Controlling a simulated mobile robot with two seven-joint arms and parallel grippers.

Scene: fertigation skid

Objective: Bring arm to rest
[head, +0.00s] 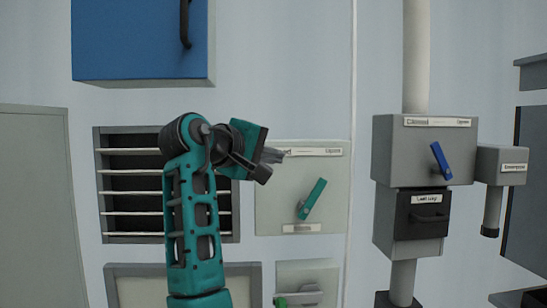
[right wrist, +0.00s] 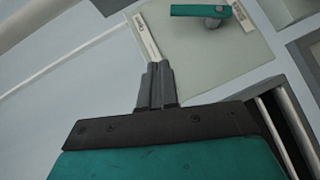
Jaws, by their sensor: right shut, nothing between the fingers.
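My right gripper (head: 273,155) is at the end of the teal and black arm in the middle of the head view. Its fingers are together and hold nothing. They point right, in front of the upper left part of a pale panel (head: 268,215) and its label strip. In the right wrist view the shut fingers (right wrist: 155,75) overlap the lower end of that label strip (right wrist: 147,38). I cannot tell whether they touch the panel. A teal lever handle (head: 312,199) on the panel is tilted and stands apart from the fingers. My left gripper is out of view.
A louvred vent (head: 130,190) is behind my arm. A blue box (head: 140,40) hangs above. A grey valve box (head: 395,150) with a blue lever (head: 441,161) and a pipe (head: 415,60) is to the right. Another small panel (head: 318,270) sits below.

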